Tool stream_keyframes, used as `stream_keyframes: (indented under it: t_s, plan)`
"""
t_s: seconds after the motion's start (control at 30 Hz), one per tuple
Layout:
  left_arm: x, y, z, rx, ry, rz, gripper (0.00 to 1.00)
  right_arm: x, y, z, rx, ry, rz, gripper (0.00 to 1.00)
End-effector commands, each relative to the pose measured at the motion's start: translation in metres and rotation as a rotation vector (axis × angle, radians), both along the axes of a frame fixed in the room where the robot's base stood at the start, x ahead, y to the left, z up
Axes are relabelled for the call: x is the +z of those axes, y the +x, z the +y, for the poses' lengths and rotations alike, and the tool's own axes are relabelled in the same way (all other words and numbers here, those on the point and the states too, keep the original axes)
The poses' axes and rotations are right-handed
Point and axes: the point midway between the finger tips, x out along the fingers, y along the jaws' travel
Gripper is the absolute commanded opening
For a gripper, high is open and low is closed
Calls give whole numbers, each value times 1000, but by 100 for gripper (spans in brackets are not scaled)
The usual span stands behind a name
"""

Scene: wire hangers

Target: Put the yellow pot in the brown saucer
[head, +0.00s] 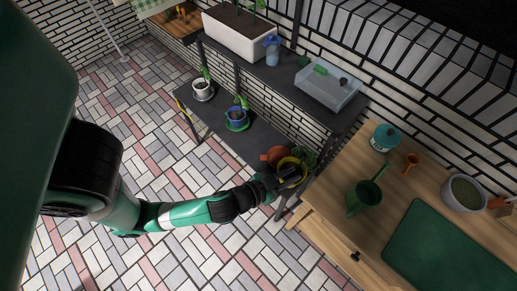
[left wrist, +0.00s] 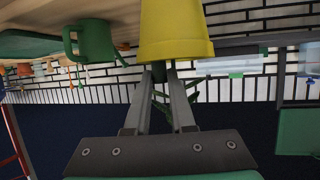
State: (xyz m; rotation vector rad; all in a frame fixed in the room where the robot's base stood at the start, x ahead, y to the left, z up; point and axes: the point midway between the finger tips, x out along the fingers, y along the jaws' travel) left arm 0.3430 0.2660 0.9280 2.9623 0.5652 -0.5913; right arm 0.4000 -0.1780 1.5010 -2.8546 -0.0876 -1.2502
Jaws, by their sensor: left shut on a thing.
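The yellow pot (head: 284,163) with a green plant is at the right end of the lower dark shelf in the head view, partly hidden by my gripper. My left gripper (head: 286,174) is shut on the pot's edge. In the left wrist view the yellow pot (left wrist: 175,32) fills the top middle, just at the fingertips of my left gripper (left wrist: 160,72). A reddish-brown round thing (head: 273,155), which looks like the brown saucer, shows beside the pot on its left. I cannot tell whether the pot overlaps it or stands apart. My right gripper is not in view.
A white pot (head: 202,89) and a blue pot (head: 237,115) on a green saucer stand farther left on the lower shelf (head: 257,142). The upper shelf (head: 283,80) overhangs behind. A wooden table with a green watering can (head: 366,194) is close on the right.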

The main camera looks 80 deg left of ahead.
Motion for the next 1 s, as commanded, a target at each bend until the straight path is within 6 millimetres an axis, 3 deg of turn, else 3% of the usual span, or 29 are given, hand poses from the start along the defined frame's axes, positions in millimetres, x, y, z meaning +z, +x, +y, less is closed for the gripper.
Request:
stream_keyframes:
  t_s: [0.03, 0.2, 0.57, 0.87, 1.0]
  plan:
    - [-33, -5, 9, 50, 1, -2, 0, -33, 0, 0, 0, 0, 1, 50]
    - [-57, -20, 32, 178, 0, -5, 0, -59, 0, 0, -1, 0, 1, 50]
    - [-63, -20, 49, 222, -2, -2, 0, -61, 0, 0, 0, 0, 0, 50]
    - [-97, 13, 119, 226, -2, -7, 0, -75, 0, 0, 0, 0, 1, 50]
    - [-130, 25, 142, 220, -2, -6, 0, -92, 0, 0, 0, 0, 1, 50]
